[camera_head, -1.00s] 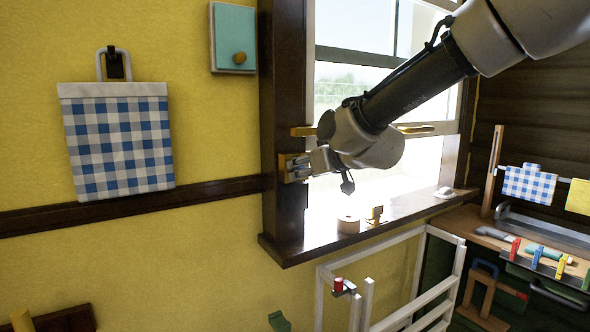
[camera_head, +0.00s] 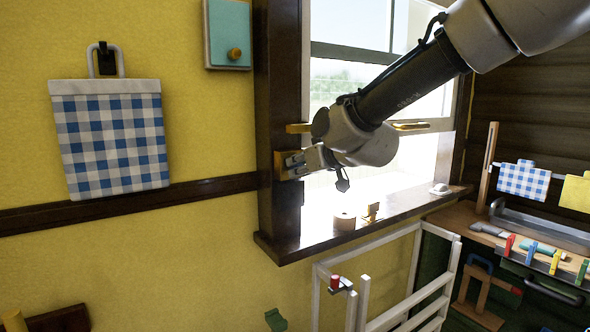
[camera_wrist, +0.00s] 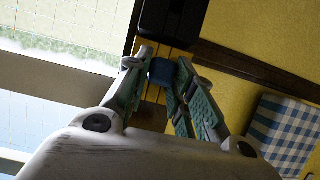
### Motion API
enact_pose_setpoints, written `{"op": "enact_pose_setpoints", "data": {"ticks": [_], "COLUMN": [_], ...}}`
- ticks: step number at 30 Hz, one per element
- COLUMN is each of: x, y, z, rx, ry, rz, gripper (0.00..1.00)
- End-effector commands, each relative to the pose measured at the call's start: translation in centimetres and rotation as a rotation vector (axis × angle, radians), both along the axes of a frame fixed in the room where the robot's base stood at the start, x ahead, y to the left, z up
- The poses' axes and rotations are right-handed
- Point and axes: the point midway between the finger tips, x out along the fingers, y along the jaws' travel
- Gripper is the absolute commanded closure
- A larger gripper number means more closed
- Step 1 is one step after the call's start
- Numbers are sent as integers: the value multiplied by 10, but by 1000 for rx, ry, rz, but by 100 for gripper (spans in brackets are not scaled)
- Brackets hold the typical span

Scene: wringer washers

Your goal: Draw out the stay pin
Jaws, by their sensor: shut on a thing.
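The stay pin appears to be the small dark blue knob (camera_wrist: 162,72) in the wrist view, set against a yellow brass plate (camera_wrist: 151,93) on the dark window post. In the head view the brass plate (camera_head: 286,166) sits on the left post of the window, and the pin itself is hidden by the fingers. My gripper (camera_head: 303,164) reaches across the window from the right, its tips at the plate. In the wrist view my gripper (camera_wrist: 157,66) has its green-padded fingers on either side of the knob, shut on it. How far the pin sits in the plate cannot be told.
The window sill (camera_head: 385,224) below holds a round wooden piece (camera_head: 344,222) and a small brass fitting (camera_head: 371,212). A white rack (camera_head: 392,318) stands under it. A checked cloth bag (camera_head: 112,140) hangs at left. A bench with coloured pegs (camera_head: 508,246) is at right.

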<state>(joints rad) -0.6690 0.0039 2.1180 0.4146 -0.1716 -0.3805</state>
Motion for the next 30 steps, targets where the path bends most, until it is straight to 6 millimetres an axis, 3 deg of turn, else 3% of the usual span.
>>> {"op": "enact_pose_setpoints", "data": {"ticks": [30], "x": [-43], "y": [-29], "z": [1], "rx": [1], "ry": [-2], "rz": [0], "gripper": [98]}}
